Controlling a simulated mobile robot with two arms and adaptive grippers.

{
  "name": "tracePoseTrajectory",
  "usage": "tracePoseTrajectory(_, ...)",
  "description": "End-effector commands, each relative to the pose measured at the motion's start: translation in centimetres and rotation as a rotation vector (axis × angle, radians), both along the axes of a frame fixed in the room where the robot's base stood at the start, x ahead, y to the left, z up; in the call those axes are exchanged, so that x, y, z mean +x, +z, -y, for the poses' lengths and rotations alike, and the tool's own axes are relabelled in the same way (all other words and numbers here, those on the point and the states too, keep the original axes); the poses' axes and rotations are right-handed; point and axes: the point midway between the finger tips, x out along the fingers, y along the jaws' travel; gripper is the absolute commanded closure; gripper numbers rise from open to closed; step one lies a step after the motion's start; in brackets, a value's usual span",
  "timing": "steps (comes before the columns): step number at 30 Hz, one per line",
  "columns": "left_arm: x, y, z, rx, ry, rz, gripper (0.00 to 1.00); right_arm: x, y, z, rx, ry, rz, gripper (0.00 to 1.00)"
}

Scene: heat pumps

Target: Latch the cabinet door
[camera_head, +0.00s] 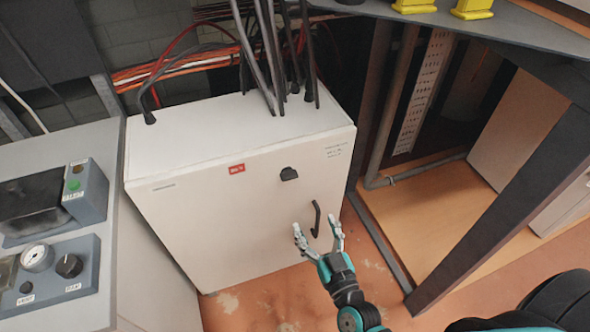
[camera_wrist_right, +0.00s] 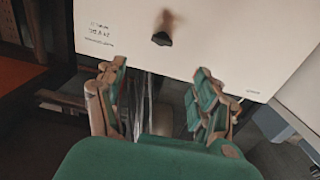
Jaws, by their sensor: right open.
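The white cabinet (camera_head: 215,215) stands on the floor with its door facing me. The door looks flush with the cabinet body; I see no clear gap. A small black latch (camera_head: 289,174) sits on the upper part of the door and also shows as a dark piece in the right wrist view (camera_wrist_right: 161,39). A black bar handle (camera_head: 316,218) is lower down, to the right of the latch. My right gripper (camera_head: 318,234) is open, its fingertips close to the handle, one on either side in the picture. Contact cannot be told. My left gripper is out of view.
Black cables (camera_head: 275,60) enter the cabinet's top. A grey control console (camera_head: 60,240) stands at the left. A dark table leg (camera_head: 500,200) slants down at the right. Open reddish floor (camera_head: 265,300) lies before the cabinet.

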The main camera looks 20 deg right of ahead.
Motion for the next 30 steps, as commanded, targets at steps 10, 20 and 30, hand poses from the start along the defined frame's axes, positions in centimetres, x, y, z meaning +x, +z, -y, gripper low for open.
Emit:
tracePoseTrajectory(10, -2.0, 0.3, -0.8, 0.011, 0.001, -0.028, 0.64, 6.9, 0.1, -0.2, 0.0, 0.0, 0.001, 0.31)
tracePoseTrajectory(20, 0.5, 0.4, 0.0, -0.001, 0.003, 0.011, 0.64, 13.7, 0.0, -0.5, -0.001, 0.002, 0.0, 0.31)
tracePoseTrajectory(30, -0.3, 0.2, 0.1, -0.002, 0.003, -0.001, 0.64, 16.7, -0.1, -0.6, -0.001, 0.002, -0.002, 0.31)
